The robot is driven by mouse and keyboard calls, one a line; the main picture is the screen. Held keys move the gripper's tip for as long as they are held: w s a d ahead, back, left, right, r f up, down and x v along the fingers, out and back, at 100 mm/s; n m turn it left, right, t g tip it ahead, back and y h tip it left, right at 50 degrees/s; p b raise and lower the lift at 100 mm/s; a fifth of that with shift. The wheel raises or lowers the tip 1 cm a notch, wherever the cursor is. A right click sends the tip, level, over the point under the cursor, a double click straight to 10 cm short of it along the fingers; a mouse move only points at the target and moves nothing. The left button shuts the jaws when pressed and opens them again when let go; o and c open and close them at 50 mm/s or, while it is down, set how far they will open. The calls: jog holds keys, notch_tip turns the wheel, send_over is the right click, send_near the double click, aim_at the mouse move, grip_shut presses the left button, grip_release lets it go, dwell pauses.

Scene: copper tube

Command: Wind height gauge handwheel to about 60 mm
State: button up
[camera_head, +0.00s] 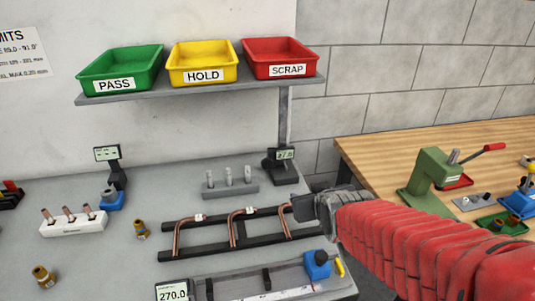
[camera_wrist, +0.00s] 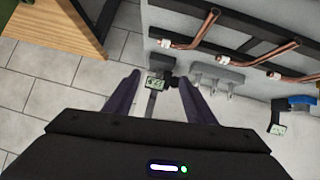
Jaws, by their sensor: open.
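A dark gauge (camera_head: 280,165) with a lit display stands at the back right corner of the grey bench. Its display seems to read about 27, but the digits are small. In the wrist view its display (camera_wrist: 155,82) shows between my fingertips, farther off than they are. A small dark round part beside the display may be the handwheel; I cannot tell for sure. My gripper (camera_head: 303,207) is over the right end of the dark tube rack, in front of the gauge. In the wrist view my gripper (camera_wrist: 159,78) is open and empty, with both fingers apart.
Copper tubes (camera_head: 234,228) rest in the dark rack (camera_head: 205,252) below my gripper. A grey block with pins (camera_head: 230,187) stands left of the gauge. A shelf (camera_head: 200,93) with green, yellow and red bins hangs above. A wooden bench (camera_head: 390,150) is at right.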

jog(key=s+d+r+m+g, duration=0.1)
jog(key=s+d+g, duration=0.1)
jog(key=s, duration=0.8)
jog(key=s+d+r+m+g+h, duration=0.1)
jog(key=s+d+m+g, duration=0.1)
jog(key=s, duration=0.8)
jog(key=shift+s+d+r+g, duration=0.25)
jog(key=shift+d+r+g, duration=0.1)
jog(key=shift+g, duration=0.15)
jog(key=shift+c, duration=0.3)
